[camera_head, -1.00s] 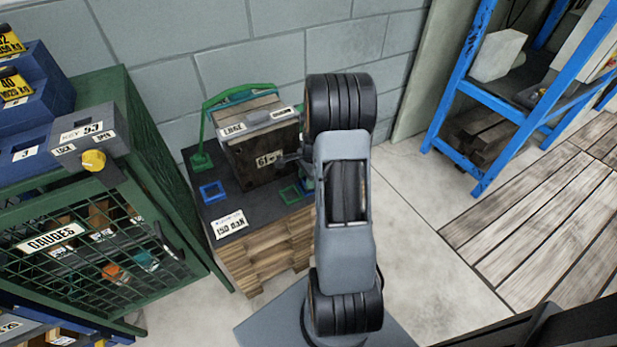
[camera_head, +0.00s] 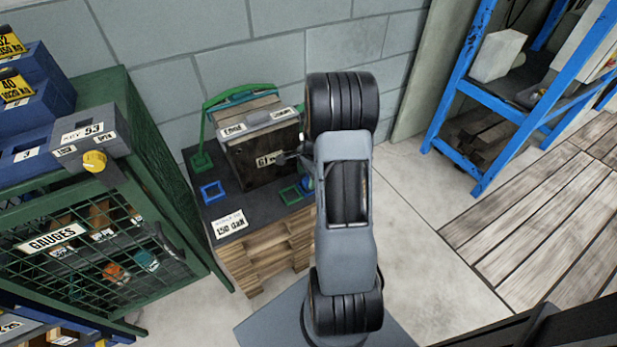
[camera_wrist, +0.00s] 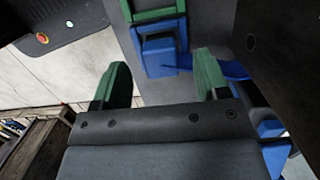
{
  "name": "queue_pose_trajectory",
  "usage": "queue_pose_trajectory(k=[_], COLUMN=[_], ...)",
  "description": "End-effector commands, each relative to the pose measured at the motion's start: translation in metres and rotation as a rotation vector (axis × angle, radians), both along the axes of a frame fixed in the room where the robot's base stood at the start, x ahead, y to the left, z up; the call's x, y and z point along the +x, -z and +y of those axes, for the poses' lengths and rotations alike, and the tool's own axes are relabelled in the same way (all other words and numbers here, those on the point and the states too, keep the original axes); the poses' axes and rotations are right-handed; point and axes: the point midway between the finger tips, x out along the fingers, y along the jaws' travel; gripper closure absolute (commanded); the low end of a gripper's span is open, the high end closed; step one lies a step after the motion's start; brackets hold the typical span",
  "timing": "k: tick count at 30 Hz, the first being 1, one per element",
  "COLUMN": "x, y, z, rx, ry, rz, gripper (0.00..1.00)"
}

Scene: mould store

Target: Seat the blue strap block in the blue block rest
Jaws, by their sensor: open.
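The blue block rest (camera_head: 213,192) is a small square blue frame at the front left of the dark pallet deck in the head view. The blue strap block (camera_wrist: 158,52) appears to be the blue piece ahead of my gripper in the wrist view, with a blue strap (camera_wrist: 228,68) running right from it. My gripper (camera_wrist: 163,82) is open, its two green fingers either side of the line to the blue piece, and nothing is visibly held. In the head view my arm hides the gripper and most of the blue block.
A dark mould box (camera_head: 262,150) stands on the deck, close on the right in the wrist view. A green frame (camera_head: 290,195) lies in front of it; a green strap (camera_head: 240,95) arches behind. The green gauge cage (camera_head: 90,240) is left, a blue rack (camera_head: 460,100) right.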

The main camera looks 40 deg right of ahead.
Motion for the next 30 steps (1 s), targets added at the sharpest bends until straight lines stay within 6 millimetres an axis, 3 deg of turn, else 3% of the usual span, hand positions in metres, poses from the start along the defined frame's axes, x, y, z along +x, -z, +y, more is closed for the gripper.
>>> queue_pose_trajectory(k=[9,15,21,30], x=[-0.001,-0.002,-0.002,-0.003], y=[-0.067,-0.1,-0.118,-0.124], z=[-0.01,-0.015,-0.018,-0.019], rx=[-0.003,-0.002,-0.002,-0.001], ry=[0.001,0.001,0.001,0.0], rz=[-0.005,-0.003,-0.002,-0.001], gripper=[0.32,0.32,0.32,0.32])
